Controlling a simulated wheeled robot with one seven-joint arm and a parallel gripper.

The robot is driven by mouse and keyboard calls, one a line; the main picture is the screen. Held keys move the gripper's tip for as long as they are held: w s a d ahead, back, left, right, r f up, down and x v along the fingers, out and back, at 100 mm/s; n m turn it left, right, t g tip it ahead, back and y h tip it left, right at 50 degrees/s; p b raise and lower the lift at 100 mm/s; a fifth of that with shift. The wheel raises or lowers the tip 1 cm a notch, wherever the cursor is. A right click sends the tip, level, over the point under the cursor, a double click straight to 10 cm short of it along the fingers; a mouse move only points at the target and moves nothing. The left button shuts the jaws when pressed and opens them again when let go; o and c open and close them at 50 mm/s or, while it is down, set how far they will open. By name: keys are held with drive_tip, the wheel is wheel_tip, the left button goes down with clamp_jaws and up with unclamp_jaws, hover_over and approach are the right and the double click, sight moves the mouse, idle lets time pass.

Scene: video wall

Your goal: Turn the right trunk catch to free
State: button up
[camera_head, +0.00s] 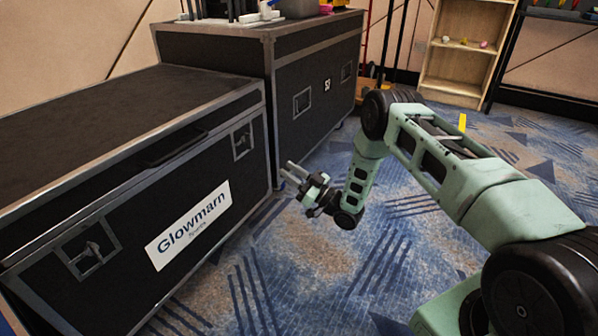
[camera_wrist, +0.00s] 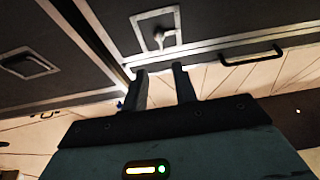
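The black trunk (camera_head: 110,175) with a "Glowmarn" label stands at the left of the head view. Its right catch (camera_head: 242,141) is a small latch in a metal-framed recess near the right end of the front. The left catch (camera_head: 87,250) sits near the left end. In the wrist view a catch (camera_wrist: 160,38), apparently the right one, shows beyond my fingertips with its knob over the recess. My gripper (camera_head: 287,169) is open and empty, to the right of the right catch and apart from it. Its two spread fingers also show in the wrist view (camera_wrist: 160,74).
A taller black case (camera_head: 330,95) stands behind the trunk, with items on top. A handle (camera_wrist: 252,60) shows right of the catch in the wrist view. A wooden shelf (camera_head: 465,50) stands at the back. Patterned carpet (camera_head: 330,270) in front is clear.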

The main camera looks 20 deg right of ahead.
drive_tip(key=shift+v, duration=1.5)
